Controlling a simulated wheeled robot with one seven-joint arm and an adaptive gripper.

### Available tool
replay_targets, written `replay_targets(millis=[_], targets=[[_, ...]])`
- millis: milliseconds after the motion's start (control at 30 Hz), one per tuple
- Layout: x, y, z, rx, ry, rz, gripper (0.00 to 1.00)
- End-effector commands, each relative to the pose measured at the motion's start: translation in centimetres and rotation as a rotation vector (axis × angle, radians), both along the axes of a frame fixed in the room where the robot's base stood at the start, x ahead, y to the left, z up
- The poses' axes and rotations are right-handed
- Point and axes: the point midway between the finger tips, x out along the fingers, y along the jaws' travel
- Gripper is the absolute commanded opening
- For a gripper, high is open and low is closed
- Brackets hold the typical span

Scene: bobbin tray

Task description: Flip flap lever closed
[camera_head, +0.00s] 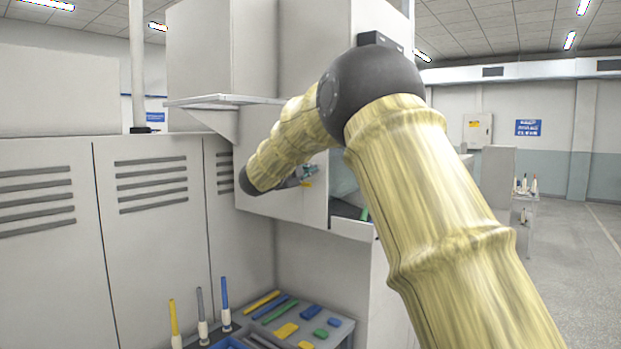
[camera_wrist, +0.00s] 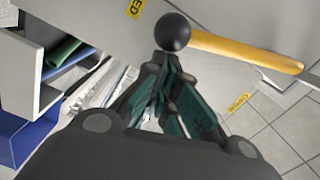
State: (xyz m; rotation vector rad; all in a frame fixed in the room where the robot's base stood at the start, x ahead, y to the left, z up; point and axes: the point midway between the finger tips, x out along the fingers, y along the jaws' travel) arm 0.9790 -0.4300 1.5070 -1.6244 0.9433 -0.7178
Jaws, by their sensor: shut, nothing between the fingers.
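In the wrist view a yellow lever bar (camera_wrist: 250,53) runs to the right across a light grey panel. A round black knob (camera_wrist: 172,32) appears at its left end. My gripper (camera_wrist: 168,65) is shut and empty, its dark green fingers together just below the knob in the picture. I cannot tell whether the fingertips touch the knob. In the head view my gripper (camera_head: 308,171) is small and partly hidden, in front of the white cabinet (camera_head: 300,210). The lever cannot be made out clearly there, and the flap's position is unclear.
An opening with green and blue items (camera_wrist: 62,52) lies at the left of the wrist view. Below the cabinet in the head view, a bench (camera_head: 340,325) holds several coloured pieces and upright bobbins (camera_head: 173,325). A shelf (camera_head: 215,101) juts out above left. Open floor lies right.

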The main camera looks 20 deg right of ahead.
Motion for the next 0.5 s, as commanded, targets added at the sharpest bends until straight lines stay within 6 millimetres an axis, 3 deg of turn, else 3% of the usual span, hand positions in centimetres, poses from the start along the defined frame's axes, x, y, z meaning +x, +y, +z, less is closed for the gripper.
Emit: replay_targets(millis=[100,500], targets=[[0.48,0.21,-0.78,0.019,-0.036,-0.001,0.0],[0.92,0.47,-0.66,0.038,-0.073,-0.001,0.0]])
